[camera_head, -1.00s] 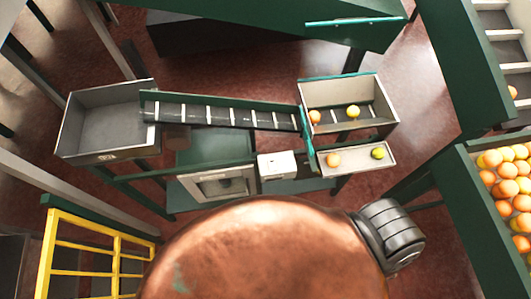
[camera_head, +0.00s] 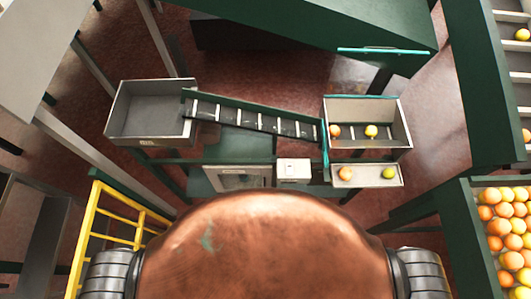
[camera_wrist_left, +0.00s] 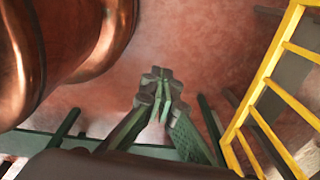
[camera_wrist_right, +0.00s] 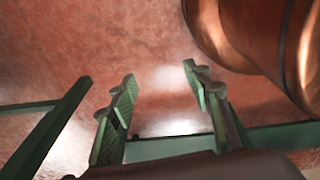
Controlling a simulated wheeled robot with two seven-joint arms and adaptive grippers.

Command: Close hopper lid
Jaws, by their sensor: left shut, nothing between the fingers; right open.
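An open grey box with a teal edge (camera_head: 405,140) stands at the right end of the slatted conveyor in the head view. It holds an orange fruit (camera_head: 335,131) and a yellow one (camera_head: 371,131). A pale panel with a teal top edge (camera_head: 360,97) stands up at its back; I cannot tell whether this is the hopper lid. A teal bar (camera_head: 385,50) runs along the large green housing behind. My left gripper (camera_wrist_left: 160,88) is shut and empty over the red floor. My right gripper (camera_wrist_right: 160,85) is open and empty over the floor. Neither gripper shows in the head view.
A slatted conveyor (camera_head: 250,117) runs to an empty grey bin (camera_head: 150,143) at left. A small tray (camera_head: 365,184) holds two fruits. A yellow rail (camera_head: 84,240) stands near left. A green-walled fruit bin (camera_head: 468,225) is at right. Red floor lies between.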

